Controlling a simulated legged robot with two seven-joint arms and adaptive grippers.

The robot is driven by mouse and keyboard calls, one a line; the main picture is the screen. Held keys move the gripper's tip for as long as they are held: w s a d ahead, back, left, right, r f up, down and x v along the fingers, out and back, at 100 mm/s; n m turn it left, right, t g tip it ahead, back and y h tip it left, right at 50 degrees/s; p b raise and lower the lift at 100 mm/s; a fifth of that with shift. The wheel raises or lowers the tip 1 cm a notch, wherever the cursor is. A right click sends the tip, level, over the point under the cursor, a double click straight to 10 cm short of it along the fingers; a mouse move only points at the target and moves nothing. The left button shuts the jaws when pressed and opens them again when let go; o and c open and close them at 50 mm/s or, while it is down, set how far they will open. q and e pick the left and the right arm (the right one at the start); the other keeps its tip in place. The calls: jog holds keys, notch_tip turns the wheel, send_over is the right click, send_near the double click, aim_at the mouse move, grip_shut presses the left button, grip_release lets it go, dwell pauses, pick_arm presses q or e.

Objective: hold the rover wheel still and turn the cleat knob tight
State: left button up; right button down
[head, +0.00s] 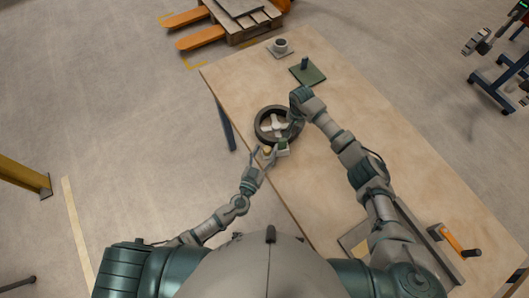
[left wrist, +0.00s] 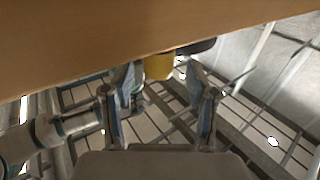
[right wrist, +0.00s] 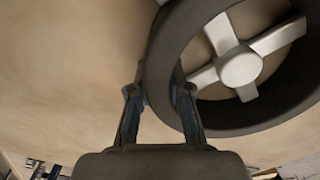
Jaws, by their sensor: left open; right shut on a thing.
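The rover wheel (head: 258,124), a dark rim with pale spokes, lies on the table near its left edge. It fills the upper right of the right wrist view (right wrist: 238,68). My right gripper (head: 296,122) is shut on the wheel's rim, with a finger on each side of it (right wrist: 158,72). The yellow cleat knob (head: 267,149) sits at the table edge just below the wheel; it also shows in the left wrist view (left wrist: 158,66). My left gripper (head: 260,156) is open beside the knob. The knob appears between its fingertips (left wrist: 160,72); I cannot tell whether they touch it.
A green block (head: 284,143) sits beside the knob. A green plate with a dark post (head: 307,72) and a small cup on a plate (head: 281,47) stand farther back on the table (head: 385,145). An orange-handled tool (head: 457,243) lies at right. The table's middle is clear.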

pick_arm(q)
jog(key=shift+w, duration=0.1)
grip_shut()
